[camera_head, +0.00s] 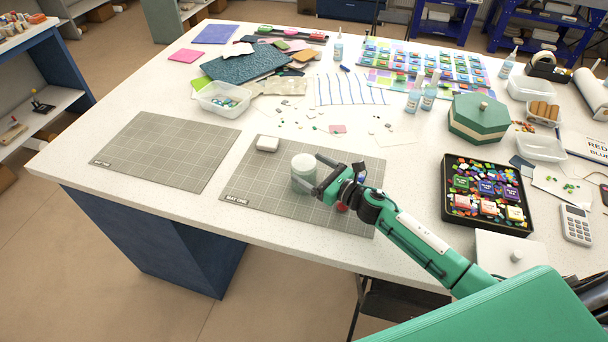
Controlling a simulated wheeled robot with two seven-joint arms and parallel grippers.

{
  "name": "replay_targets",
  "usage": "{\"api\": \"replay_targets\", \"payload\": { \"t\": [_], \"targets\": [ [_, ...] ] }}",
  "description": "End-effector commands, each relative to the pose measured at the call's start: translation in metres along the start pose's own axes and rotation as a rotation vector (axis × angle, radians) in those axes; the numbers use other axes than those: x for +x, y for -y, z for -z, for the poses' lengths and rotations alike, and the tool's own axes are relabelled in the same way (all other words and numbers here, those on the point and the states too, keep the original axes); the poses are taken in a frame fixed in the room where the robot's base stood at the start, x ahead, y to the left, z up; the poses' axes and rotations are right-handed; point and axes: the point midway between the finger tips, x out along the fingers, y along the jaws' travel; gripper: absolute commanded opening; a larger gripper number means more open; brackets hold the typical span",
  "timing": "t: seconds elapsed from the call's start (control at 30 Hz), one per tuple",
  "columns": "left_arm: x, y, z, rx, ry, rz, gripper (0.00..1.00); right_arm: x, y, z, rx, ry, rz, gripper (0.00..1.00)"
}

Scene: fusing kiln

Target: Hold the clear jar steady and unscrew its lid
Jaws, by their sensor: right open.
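The clear jar (301,185) stands upright on the right-hand grey cutting mat (255,190). Its pale, whitish lid (304,162) is on top. My right gripper (317,175) comes in from the right at the jar's side. Its jaws are open, with one finger towards the jar's far side and one towards its near side. I cannot tell whether either finger touches the jar. My left gripper is not in view.
A red round thing (341,207) is under my right gripper. A black tray (487,222) of coloured pieces stands to the right. The left mat (165,150) is bare.

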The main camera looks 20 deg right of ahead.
Motion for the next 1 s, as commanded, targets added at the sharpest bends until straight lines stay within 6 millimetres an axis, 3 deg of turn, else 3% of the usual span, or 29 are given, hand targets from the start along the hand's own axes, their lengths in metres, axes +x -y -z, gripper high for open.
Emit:
{"api": "replay_targets", "payload": {
  "t": [0.2, 0.33, 0.67, 0.9, 1.0],
  "targets": [
    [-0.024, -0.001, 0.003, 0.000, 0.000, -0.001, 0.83, 0.030, -0.003, -0.008, 0.003, 0.003, 0.000, 0.86],
    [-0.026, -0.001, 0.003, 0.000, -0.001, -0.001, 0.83, 0.043, -0.002, -0.005, 0.002, 0.002, 0.001, 0.86],
    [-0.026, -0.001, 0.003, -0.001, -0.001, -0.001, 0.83, 0.047, -0.002, -0.002, 0.001, 0.001, 0.000, 0.86],
    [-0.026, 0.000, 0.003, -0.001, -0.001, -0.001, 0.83, 0.047, -0.002, -0.002, 0.001, 0.001, 0.000, 0.39],
    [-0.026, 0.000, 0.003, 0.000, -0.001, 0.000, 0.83, 0.047, -0.002, -0.003, 0.001, 0.002, 0.000, 0.35]
  ]
}}
